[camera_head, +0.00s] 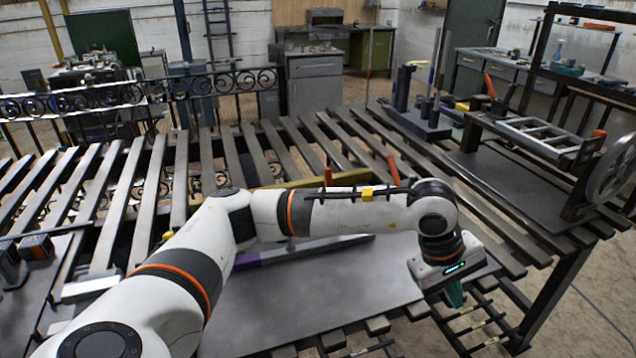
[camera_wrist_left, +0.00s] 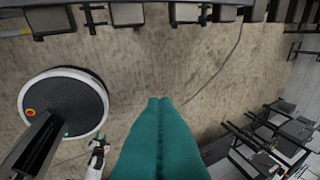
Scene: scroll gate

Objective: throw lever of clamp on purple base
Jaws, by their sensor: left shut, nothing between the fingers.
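A purple base piece (camera_head: 247,260) shows just below my left forearm, at the left end of a long grey bar (camera_head: 310,247) on the metal plate. An upright orange-red lever handle (camera_head: 328,176) rises behind the forearm; the arm hides its clamp, so I cannot tell whether it sits on the purple base. Another orange-red handle (camera_head: 393,169) leans farther right. My left gripper (camera_head: 455,296) points down by the plate's right edge, apart from these handles. Its teal fingers (camera_wrist_left: 160,101) are shut and empty, with bare floor beyond them.
The slatted table's front right edge lies near my left gripper. A grey plate (camera_head: 300,310) covers its near middle. A rig with a handwheel (camera_head: 612,170) stands at right, and a dark stand with posts (camera_head: 420,122) at the back. A scroll gate (camera_head: 215,85) runs along the back left.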

